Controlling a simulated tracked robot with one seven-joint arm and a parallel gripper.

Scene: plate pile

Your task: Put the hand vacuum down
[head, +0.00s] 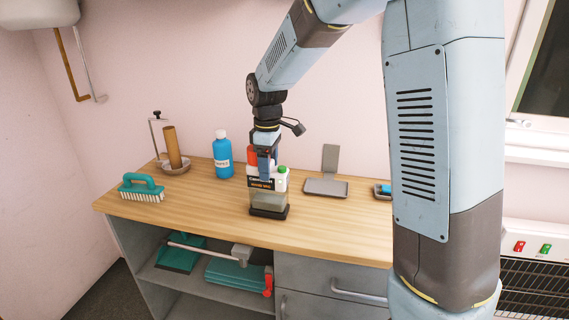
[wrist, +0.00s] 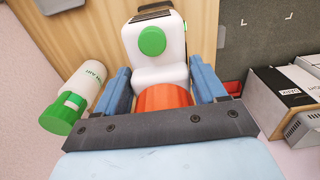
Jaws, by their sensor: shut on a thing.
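The hand vacuum (head: 266,200) hangs upright below my gripper, with a dark label, a translucent lower part and a black bottom end. In the wrist view its white body (wrist: 160,62) has a round green button, and an orange-red part lies between my blue fingers. My gripper (head: 266,165) is shut on the vacuum; it also shows in the wrist view (wrist: 166,88). The black end is at the wooden counter top (head: 225,211), close to its front edge. I cannot tell whether it touches the wood.
A blue bottle (head: 222,157), a brush (head: 141,188) and a brown roll on a stand (head: 172,147) are to the left. A grey tray (head: 326,188) is to the right. Clear wood lies left of the vacuum.

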